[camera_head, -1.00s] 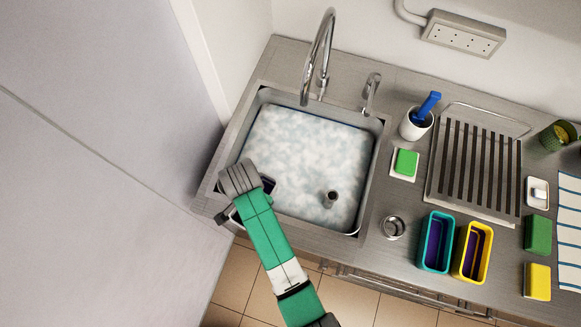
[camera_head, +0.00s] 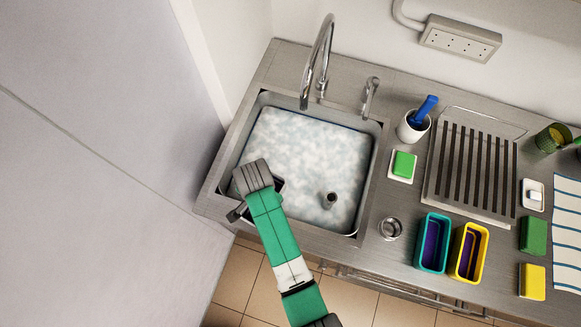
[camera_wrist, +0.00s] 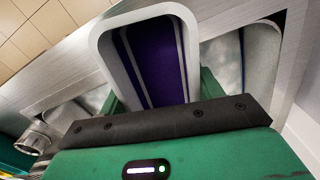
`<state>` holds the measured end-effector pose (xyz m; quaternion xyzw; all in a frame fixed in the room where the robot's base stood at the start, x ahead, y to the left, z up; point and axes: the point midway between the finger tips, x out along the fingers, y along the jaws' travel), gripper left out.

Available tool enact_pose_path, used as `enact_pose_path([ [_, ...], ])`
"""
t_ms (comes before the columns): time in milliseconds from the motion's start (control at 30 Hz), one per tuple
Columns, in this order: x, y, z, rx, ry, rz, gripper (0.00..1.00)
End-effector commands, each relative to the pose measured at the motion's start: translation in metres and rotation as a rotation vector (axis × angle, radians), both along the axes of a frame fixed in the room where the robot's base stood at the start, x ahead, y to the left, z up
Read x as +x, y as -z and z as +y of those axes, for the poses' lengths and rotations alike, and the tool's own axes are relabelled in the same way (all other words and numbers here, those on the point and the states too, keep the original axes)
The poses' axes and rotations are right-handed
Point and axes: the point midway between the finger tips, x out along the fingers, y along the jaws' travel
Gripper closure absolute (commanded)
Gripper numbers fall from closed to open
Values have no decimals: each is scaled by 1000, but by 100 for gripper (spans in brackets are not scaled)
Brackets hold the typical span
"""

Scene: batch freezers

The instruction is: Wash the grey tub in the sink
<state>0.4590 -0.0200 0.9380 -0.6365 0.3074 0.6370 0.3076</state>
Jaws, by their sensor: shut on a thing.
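The grey tub (camera_wrist: 108,52) fills the middle of the wrist view, with a pale grey rim and a striped purple inside. My gripper (camera_wrist: 160,92) is shut on it, with a green finger at each side. In the head view my gripper (camera_head: 262,192) is over the front left of the sink (camera_head: 372,165), and my wrist hides most of the tub (camera_head: 279,186). The sink holds cloudy, foamy water (camera_head: 305,150). I cannot tell how deep the tub sits relative to the water.
A tap (camera_head: 318,60) arches over the sink's back. To the right are a green sponge (camera_head: 404,164), a white cup with a blue-handled brush (camera_head: 413,126), a drying rack (camera_head: 470,165), a teal tub (camera_head: 424,263) and a yellow tub (camera_head: 459,270). A dark standpipe (camera_head: 329,200) stands in the water.

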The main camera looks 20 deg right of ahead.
Motion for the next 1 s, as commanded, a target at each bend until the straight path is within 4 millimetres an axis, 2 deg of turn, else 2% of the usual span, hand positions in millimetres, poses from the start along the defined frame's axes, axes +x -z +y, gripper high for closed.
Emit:
enact_pose_path([
  [167,0,-1,4,0,-1,0,58],
  [633,0,-1,40,0,-1,0,58],
  [833,0,0,38,0,1,0,58],
  [1000,0,-1,27,0,2,1,58],
])
